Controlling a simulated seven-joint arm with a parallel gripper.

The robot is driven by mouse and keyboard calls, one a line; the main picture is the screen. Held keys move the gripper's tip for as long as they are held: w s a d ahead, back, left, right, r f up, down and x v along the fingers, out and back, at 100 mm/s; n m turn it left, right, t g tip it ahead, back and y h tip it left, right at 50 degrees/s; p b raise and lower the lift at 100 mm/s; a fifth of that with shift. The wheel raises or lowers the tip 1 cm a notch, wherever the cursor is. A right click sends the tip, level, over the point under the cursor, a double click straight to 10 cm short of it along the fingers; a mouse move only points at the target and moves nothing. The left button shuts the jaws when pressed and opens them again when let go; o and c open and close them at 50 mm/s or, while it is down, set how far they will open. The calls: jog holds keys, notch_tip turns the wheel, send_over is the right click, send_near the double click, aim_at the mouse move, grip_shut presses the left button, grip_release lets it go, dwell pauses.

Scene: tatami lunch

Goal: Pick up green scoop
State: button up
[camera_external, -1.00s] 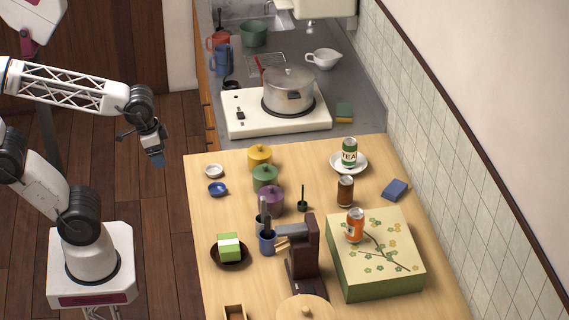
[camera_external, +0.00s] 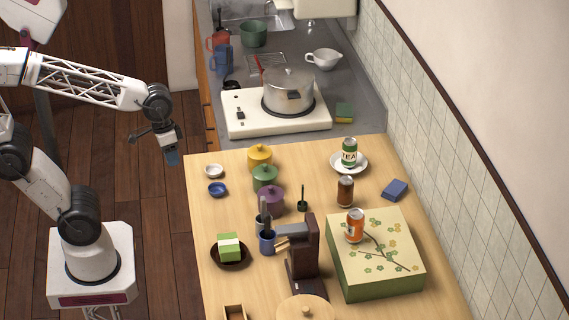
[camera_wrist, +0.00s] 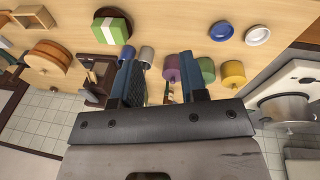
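The green scoop (camera_external: 303,205) is small and dark green. It stands on the wooden table with its thin handle pointing up, right of the purple pot (camera_external: 271,199). In the wrist view I cannot pick it out with certainty. My gripper (camera_external: 172,157) hangs left of the table's left edge, well away from the scoop, with blue fingertips. In the wrist view my gripper (camera_wrist: 159,68) has its two blue fingers apart, with nothing held between them.
Yellow (camera_external: 260,157) and green (camera_external: 265,178) lidded pots stand behind the purple one. A brown can (camera_external: 345,191) and a patterned box (camera_external: 375,263) are to the right. The white stove (camera_external: 240,125) holds a pot.

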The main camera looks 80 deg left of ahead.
jog(key=w+f+n+h, duration=0.3)
jog(key=w+n, duration=0.2)
jog(key=w, duration=0.4)
jog(key=w+a+f+n+h, duration=0.1)
jog(key=w+f+n+h, duration=0.2)
jog(key=w, duration=0.7)
jog(key=w+f+n+h, duration=0.3)
jog(key=w+f+n, duration=0.1)
jog(key=w+n, duration=0.3)
jog(key=shift+w+a+f+t, duration=0.1)
jog(key=shift+w+a+t, duration=0.1)
jog(key=shift+w, duration=0.4)
jog(key=shift+w+a+f+t, duration=0.1)
jog(key=shift+w+a, duration=0.1)
jog(key=shift+w, duration=0.4)
jog(key=w+a+f+n+t+h, duration=0.2)
jog(key=w+a+f+n, duration=0.2)
jog(key=w, duration=0.4)
jog(key=shift+w+a+f+n+t, duration=0.15)
jog(key=shift+a+f+n+t, duration=0.2)
jog(key=shift+f+n, duration=0.5)
jog(key=shift+d, duration=0.1)
jog(key=shift+x, duration=1.3)
jog(key=shift+d, duration=0.1)
send_over(302, 208)
jog(key=shift+w+a+f, duration=0.1)
jog(key=shift+a+f, duration=0.1)
jog(key=shift+f, duration=0.25)
jog(key=shift+a+f, duration=0.2)
jog(key=shift+f, duration=0.3)
